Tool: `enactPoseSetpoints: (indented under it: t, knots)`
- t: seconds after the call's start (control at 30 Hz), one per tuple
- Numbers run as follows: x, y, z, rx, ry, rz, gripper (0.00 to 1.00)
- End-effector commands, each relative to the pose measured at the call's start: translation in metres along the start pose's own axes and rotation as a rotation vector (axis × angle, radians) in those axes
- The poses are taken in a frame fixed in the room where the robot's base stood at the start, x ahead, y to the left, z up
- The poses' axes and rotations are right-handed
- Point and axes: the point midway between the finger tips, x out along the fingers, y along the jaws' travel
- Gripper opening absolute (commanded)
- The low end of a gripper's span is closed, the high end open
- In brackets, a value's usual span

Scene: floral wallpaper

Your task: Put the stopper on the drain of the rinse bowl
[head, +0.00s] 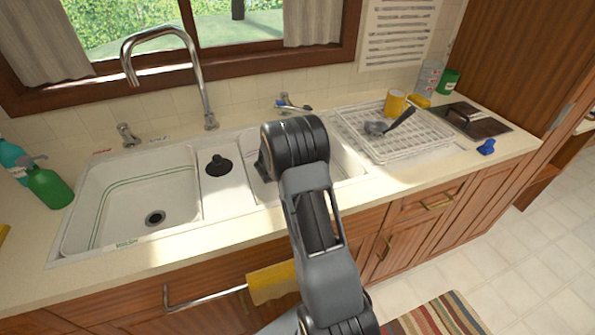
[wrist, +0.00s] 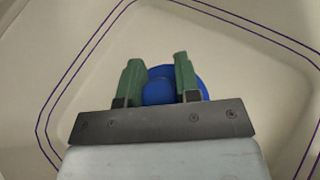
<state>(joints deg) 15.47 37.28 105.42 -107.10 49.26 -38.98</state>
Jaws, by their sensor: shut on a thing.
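My gripper (wrist: 157,64) is shut on a blue stopper (wrist: 159,92), with its green fingers on either side of the round knob. The stopper's wider blue disc shows behind the fingers. Under it is a pale bowl with purple lines (wrist: 75,45). No drain shows in the wrist view; the stopper and gripper cover the middle, and I cannot tell whether the stopper touches the bowl. In the head view my arm reaches over the right bowl (head: 347,158) and hides most of it, with the gripper out of sight.
The left bowl (head: 104,193) has a green line and an open drain (head: 155,218). A black stopper (head: 219,165) sits on the strip between the bowls. The tall tap (head: 203,88) stands behind. A dish rack (head: 392,137) and another blue object (head: 487,147) are at the right.

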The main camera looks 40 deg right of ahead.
Motion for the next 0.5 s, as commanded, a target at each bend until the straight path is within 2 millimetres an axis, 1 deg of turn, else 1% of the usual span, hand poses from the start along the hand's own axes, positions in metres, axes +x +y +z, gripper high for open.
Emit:
enactPoseSetpoints:
  t: [0.03, 0.27, 0.5]
  knots:
    - [0.002, 0.0, -0.005, -0.003, 0.001, 0.0, 0.06]
    - [0.007, 0.0, -0.016, -0.002, 0.0, 0.001, 0.06]
    - [0.018, 0.0, -0.043, -0.003, 0.0, 0.001, 0.06]
